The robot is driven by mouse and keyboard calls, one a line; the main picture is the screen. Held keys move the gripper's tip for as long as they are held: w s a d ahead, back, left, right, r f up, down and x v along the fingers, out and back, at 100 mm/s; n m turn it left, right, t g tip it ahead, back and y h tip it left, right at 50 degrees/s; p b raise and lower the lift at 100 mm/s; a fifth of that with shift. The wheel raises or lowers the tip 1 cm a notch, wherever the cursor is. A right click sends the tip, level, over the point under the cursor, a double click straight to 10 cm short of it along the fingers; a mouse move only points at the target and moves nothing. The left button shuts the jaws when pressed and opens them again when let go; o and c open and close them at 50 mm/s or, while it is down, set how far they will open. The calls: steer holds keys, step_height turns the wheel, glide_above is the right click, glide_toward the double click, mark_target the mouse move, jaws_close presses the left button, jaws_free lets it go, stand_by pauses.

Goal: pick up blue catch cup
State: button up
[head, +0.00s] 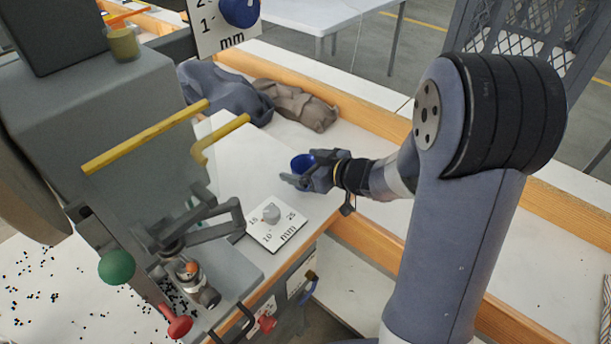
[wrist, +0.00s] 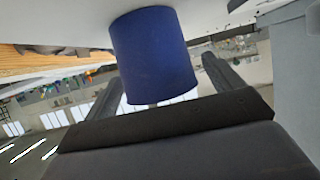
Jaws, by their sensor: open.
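The blue catch cup (head: 302,162) stands on the white worktop beside the eyelet press, partly hidden by my gripper in the head view. In the wrist view the blue cup (wrist: 153,55) appears large, upside down in the picture, against the white surface. My gripper (head: 294,181) is at the cup, reaching in from the right. Its two fingers (wrist: 160,88) are open, one on each side of the cup. A gap shows between the right finger and the cup; contact at the left finger I cannot tell.
The grey press (head: 110,130) with yellow bars (head: 145,137) stands to the left. A dial plate marked mm (head: 272,224) lies at the worktop's front. Crumpled cloths (head: 296,104) lie behind. Small dark bits are scattered at the lower left. The worktop just left of the cup is clear.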

steer(key=shift+x, duration=0.75)
steer(key=shift+c, duration=0.2)
steer(key=c, duration=1)
step_height(320, 180, up, 10)
steer(key=p, duration=0.3)
